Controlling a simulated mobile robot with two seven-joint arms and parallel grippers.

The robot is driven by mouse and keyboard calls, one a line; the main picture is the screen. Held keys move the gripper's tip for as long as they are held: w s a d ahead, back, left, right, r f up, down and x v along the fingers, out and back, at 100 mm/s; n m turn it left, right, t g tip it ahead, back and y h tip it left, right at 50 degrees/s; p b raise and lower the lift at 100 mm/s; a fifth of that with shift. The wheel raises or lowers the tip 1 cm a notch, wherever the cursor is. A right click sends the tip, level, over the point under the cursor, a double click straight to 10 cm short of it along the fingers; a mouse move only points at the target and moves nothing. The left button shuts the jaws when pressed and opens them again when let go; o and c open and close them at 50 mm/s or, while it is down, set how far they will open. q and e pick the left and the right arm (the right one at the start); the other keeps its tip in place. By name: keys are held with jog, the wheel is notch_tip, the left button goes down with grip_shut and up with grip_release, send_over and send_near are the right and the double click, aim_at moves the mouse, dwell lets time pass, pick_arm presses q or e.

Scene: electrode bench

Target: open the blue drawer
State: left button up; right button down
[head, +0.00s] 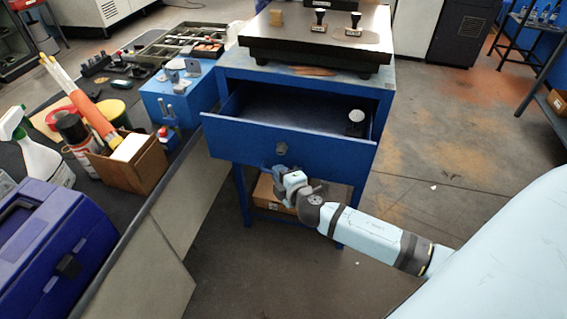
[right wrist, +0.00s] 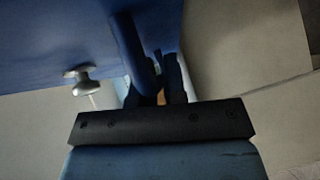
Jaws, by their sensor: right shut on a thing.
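The blue drawer (head: 285,147) stands pulled out from the blue bench in the head view, its inside showing. A grey round knob (head: 281,149) sits on its front; it also shows in the right wrist view (right wrist: 82,75). My right gripper (head: 275,173) is at the lower part of the drawer front, just below the knob. In the right wrist view its dark fingers (right wrist: 151,88) are shut on a blue bar-like handle (right wrist: 132,50) by the drawer front. How the handle joins the drawer is partly hidden. My left gripper is not in view.
A small white-topped item (head: 356,117) is inside the drawer at the right. A dark plate (head: 290,47) with stamps rests on the bench top. A cardboard box (head: 268,192) is below the drawer. The left table (head: 150,215) is cluttered; floor to the right is clear.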

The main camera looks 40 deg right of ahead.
jog(key=s+a, duration=0.3)
jog(key=shift+a, duration=0.15)
jog(key=c, duration=1.5)
grip_release()
jog(key=shift+w, duration=0.1)
jog(key=shift+o, duration=0.2)
jog(key=s+r, duration=0.2)
jog(key=s, duration=1.1)
jog(key=shift+s+a+b, duration=0.35)
jog(key=shift+a+b, duration=0.05)
jog(key=shift+a, duration=0.05)
